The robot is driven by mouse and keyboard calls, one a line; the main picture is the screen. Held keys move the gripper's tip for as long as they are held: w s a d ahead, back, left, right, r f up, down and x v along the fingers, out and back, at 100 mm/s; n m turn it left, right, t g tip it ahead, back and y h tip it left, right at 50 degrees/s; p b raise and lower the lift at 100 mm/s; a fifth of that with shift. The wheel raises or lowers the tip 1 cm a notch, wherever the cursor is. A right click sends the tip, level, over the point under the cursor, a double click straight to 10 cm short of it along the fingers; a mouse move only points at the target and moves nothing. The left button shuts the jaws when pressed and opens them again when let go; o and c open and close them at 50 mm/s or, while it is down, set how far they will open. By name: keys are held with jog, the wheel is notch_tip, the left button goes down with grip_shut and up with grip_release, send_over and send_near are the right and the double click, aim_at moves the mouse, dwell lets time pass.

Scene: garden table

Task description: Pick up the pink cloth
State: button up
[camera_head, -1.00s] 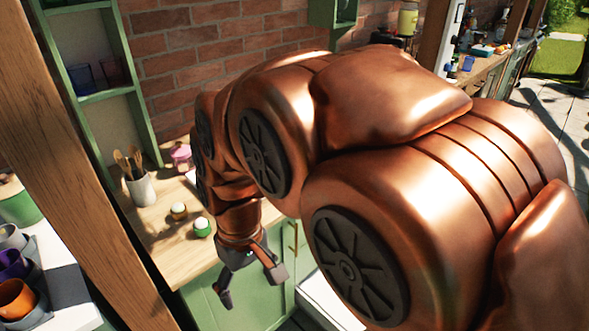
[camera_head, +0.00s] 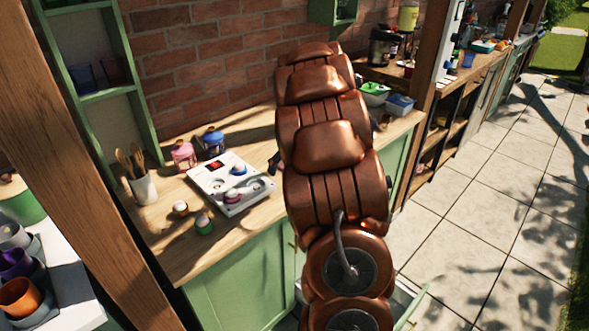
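I cannot make out a pink cloth in this view; my arm covers part of the counter. My gripper is mostly hidden behind my copper arm. A small dark piece that looks like one of its fingers (camera_head: 275,161) shows at the arm's left edge, above the wooden counter (camera_head: 240,236). Whether it is open or holds anything does not show.
A white tray (camera_head: 207,178) with small round items lies on the counter. An open drawer (camera_head: 411,307) sticks out at lower right.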

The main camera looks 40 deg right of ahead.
jog(key=shift+n+t, duration=0.3)
jog(key=shift+t, duration=0.3)
jog(key=d+f, duration=0.1)
jog(key=d, duration=0.2)
jog(key=w+d+f, duration=0.1)
jog(key=d, duration=0.3)
jog(key=d+f, duration=0.1)
jog(key=d, duration=0.3)
jog(key=shift+w+f, duration=0.15)
jog(key=shift+f, duration=0.05)
jog(key=shift+p+x, duration=0.65)
jog(key=shift+x, duration=0.45)
jog(key=shift+w+p+x, duration=0.2)
jog(key=shift+p+x, duration=0.5)
jog(key=shift+x, duration=0.65)
jog(key=shift+w+p+x, duration=0.25)
jog(key=shift+p+x, duration=0.45)
jog(key=shift+x, duration=0.6)
jog(key=shift+r, duration=0.15)
jog(key=c, duration=0.8)
